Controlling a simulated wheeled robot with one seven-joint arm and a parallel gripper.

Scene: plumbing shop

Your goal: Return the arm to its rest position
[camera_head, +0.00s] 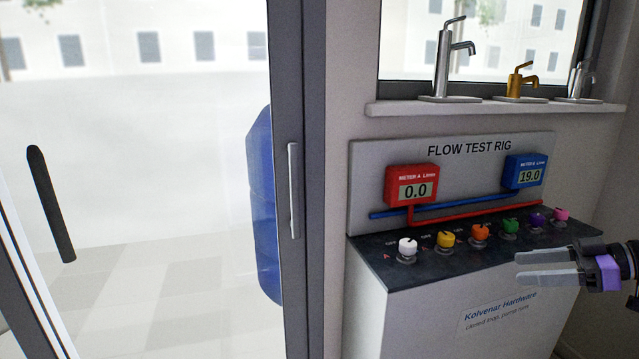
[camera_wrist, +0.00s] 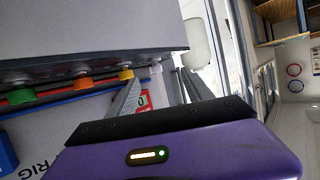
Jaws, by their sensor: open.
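My gripper (camera_head: 548,267) is at the right edge of the head view, in front of the flow test rig (camera_head: 360,190). Its two grey fingers point left and are apart, with nothing between them. In the wrist view my gripper's fingers (camera_wrist: 160,97) show beyond the purple and black housing, also empty. The fingers overlap the rig's front in the head view; I see no clear contact with the knobs.
The rig has several coloured knobs, including a white knob (camera_head: 408,246) and a pink knob (camera_head: 560,214). Red meter A (camera_head: 411,185) reads 0.0; blue meter B (camera_head: 524,171) reads 19.0. Faucets stand on the sill (camera_head: 490,107). A glass door (camera_head: 293,190) is left.

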